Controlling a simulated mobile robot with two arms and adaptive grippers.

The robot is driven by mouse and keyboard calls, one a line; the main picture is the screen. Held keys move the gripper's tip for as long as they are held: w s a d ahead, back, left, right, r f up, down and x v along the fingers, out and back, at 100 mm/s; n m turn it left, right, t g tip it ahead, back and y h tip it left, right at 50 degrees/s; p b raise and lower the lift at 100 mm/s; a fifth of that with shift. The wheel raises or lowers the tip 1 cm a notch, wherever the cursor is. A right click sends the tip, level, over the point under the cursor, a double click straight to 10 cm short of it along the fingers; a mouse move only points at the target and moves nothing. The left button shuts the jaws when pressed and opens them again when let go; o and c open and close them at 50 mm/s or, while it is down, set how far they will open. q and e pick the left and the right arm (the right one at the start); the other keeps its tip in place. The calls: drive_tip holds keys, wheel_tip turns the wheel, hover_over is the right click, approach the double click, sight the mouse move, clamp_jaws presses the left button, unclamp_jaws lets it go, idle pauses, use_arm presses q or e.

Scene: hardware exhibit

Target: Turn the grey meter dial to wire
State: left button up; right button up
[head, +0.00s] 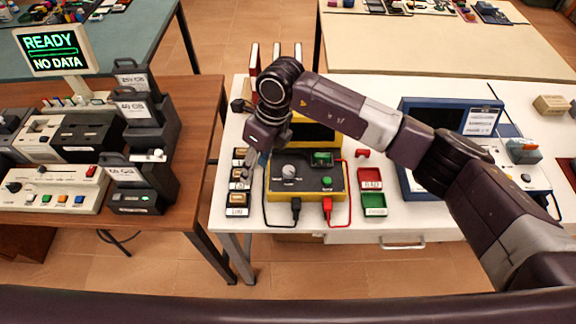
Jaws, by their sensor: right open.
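The grey meter dial (289,171) is a round knob on the dark face of a yellow-edged meter (318,186) on the white table. Its markings are too small to read, so I cannot tell which setting it points to. My right arm reaches in from the right and crosses above the back of the meter. My right gripper (255,168) is open and points down by the meter's left edge, left of the dial and apart from it. My wrist hides part of the meter's back left. My left gripper is not in view.
Black and red leads plug into the meter's front. Small labelled trays (238,185) stand left of it. A red tray (370,181) and a green tray (373,205) stand right. A blue-framed instrument (425,112) is farther right. A wooden table with equipment is at left.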

sight(288, 170)
drive_tip(key=w+d+h, duration=0.1)
drive_tip(key=d, duration=0.1)
drive_tip(key=w+d+h, duration=0.1)
drive_tip(key=d, duration=0.2)
drive_tip(key=w+d+t+h, duration=0.1)
drive_tip(key=w+d, duration=0.1)
drive_tip(key=shift+d+r, duration=0.35)
drive_tip(key=shift+f+h, duration=0.3)
wheel_tip(288, 170, down, 6)
drive_tip(key=shift+w+f+p, duration=0.1)
drive_tip(key=shift+w+p, duration=0.05)
drive_tip(key=shift+p, duration=1.05)
drive_tip(key=shift+f, duration=0.4)
drive_tip(key=shift+c, duration=0.5)
drive_tip(key=c, duration=1.1)
